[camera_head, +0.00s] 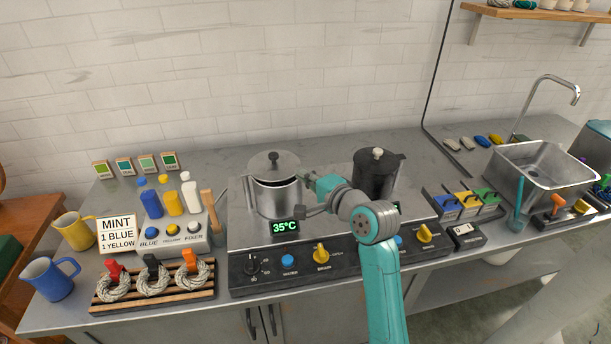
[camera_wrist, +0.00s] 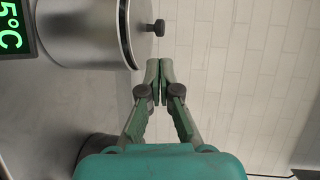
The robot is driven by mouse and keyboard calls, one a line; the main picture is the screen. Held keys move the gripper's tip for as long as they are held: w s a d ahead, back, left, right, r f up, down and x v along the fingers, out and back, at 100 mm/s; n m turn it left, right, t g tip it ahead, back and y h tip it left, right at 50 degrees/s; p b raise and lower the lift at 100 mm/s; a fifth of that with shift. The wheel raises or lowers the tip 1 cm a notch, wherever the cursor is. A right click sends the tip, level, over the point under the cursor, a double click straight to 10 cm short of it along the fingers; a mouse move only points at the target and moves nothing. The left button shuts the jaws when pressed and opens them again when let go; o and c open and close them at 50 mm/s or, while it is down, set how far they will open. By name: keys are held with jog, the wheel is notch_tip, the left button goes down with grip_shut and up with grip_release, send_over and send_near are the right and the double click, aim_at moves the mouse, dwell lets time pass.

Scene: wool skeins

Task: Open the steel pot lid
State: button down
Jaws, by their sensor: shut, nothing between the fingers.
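The steel pot (camera_head: 278,198) stands on the left of the stove top. Its lid (camera_head: 262,165) with a black knob (camera_head: 273,155) is over the pot's mouth. A dark band shows under the lid's front edge in the head view; I cannot tell whether the lid is ajar. My gripper (camera_head: 306,178) is at the pot's right side, near lid height. In the wrist view my gripper (camera_wrist: 160,72) is shut and empty, with its tips apart from the knob (camera_wrist: 158,27) and from the pot (camera_wrist: 85,30).
A dark pot (camera_head: 374,178) with a lid stands right of my gripper. A 35°C display (camera_head: 285,227) is at the steel pot's front. Dye bottles (camera_head: 172,202) and a rack of wool skeins (camera_head: 152,284) are left. A sink (camera_head: 541,170) is far right.

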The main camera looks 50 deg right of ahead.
aim_at(277, 157)
jog(key=x, duration=1)
jog(key=shift+w, duration=0.3)
jog(key=shift+w+d+n+y, duration=0.3)
jog(key=shift+w+n+y, duration=0.1)
jog(key=shift+y, duration=0.2)
jog(key=shift+w+d+n+y, duration=0.45)
jog(key=shift+n+y, duration=0.2)
jog(key=shift+y, duration=0.25)
jog(key=shift+w+d+n+y, duration=0.3)
jog(key=shift+w+n+y, duration=0.3)
jog(key=shift+y, duration=0.3)
jog(key=w+n+g+y, duration=0.1)
jog(key=y, duration=0.1)
jog(key=w+n+g+y, duration=0.1)
jog(key=w+n+y, duration=0.2)
jog(key=n+y, duration=0.1)
jog(key=y, duration=0.1)
jog(key=shift+w+d+n+g, duration=0.25)
jog(key=shift+w+d+g, duration=0.1)
jog(key=shift+g, duration=0.05)
jog(key=w+n+g+y, duration=0.2)
jog(key=shift+w+a+n+y, duration=0.15)
jog(key=shift+a+n+y, duration=0.15)
jog(key=shift+y, duration=0.1)
jog(key=w+d+r+x, duration=0.1)
jog(key=x, duration=0.5)
jog(key=shift+w+a+f, duration=0.15)
jog(key=shift+w+a, duration=0.2)
